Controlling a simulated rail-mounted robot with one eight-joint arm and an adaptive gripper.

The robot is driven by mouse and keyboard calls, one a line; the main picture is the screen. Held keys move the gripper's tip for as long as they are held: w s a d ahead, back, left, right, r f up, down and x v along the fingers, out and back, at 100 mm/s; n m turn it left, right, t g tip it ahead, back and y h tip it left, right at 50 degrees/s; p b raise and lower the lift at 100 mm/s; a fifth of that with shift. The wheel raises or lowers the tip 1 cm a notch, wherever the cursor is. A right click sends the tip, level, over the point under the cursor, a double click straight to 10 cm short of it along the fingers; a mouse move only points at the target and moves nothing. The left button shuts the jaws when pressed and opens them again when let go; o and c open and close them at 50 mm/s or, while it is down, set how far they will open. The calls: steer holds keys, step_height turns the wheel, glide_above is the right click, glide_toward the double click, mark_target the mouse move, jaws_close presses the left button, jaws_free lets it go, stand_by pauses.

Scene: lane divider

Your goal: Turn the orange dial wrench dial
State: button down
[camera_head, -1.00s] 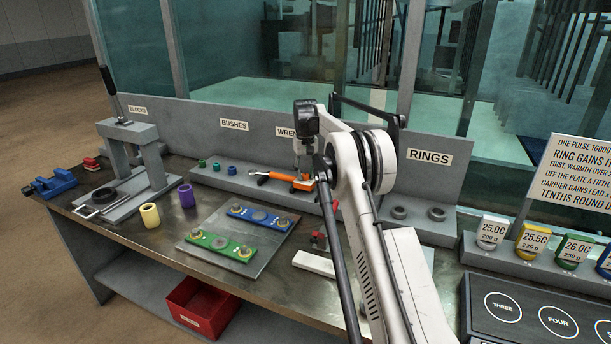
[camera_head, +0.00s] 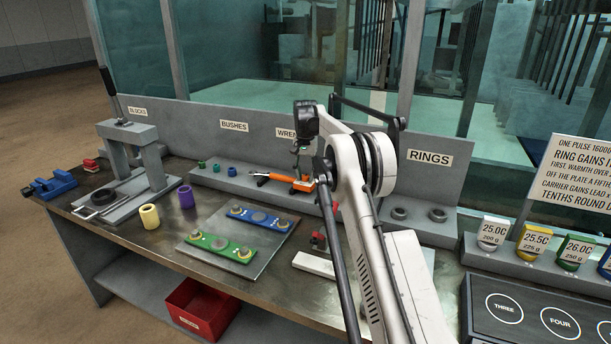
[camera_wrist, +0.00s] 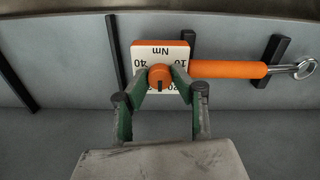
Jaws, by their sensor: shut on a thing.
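The orange dial wrench (camera_head: 284,180) lies on the grey rack under the wrench sign, its ring end to the left in the head view. In the wrist view its orange handle (camera_wrist: 229,69) runs right to a metal ring end. Its square head has a white scale plate (camera_wrist: 146,56) marked Nm, with 10, 20 and 40 readable. The round orange dial (camera_wrist: 160,76) has a dark pointer mark at its lower edge. My gripper (camera_wrist: 160,82) is shut on the dial, one green-sided finger at each side. In the head view my gripper (camera_head: 299,172) is partly hidden by my arm.
Green and blue bushes (camera_head: 216,168) stand left of the wrench on the rack. A metal plate (camera_head: 262,257) with blue and green bars lies in front. Dark rings (camera_head: 399,213) sit on the right.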

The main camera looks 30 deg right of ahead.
mark_target(305, 176)
stand_by(0.3)
steer(key=c, duration=1.5)
jaws_free()
steer(key=shift+o, duration=0.2)
steer(key=shift+r, duration=0.15)
step_height(305, 176, up, 12)
